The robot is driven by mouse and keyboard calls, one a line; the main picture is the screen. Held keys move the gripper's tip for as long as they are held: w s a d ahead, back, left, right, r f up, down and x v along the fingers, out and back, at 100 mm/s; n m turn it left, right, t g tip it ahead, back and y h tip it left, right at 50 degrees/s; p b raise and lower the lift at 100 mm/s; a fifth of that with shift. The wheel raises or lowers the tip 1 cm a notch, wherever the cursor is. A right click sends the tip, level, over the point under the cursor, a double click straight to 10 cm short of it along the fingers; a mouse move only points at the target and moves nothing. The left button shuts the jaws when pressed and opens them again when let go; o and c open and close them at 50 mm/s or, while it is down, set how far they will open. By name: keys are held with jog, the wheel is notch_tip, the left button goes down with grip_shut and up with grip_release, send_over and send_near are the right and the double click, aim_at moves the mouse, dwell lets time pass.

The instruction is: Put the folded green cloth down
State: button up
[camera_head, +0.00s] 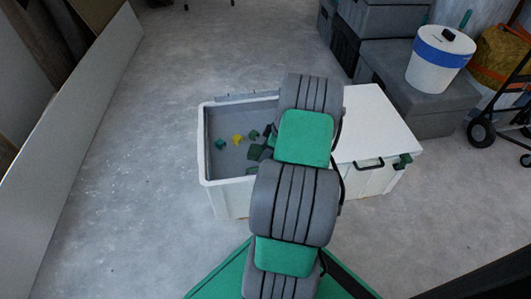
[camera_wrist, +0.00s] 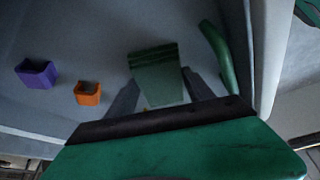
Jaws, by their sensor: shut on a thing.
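The folded green cloth (camera_wrist: 155,66) shows in the wrist view between the two grey fingers of my gripper (camera_wrist: 159,80). My gripper is shut on it. The cloth is over the grey inside of a white bin (camera_head: 231,197); I cannot tell whether it touches the floor of the bin. In the head view my arm covers most of the gripper, and a dark green patch by the arm may be the cloth.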

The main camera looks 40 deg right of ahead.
jog(key=shift+f, duration=0.15)
jog(key=o, duration=1.3)
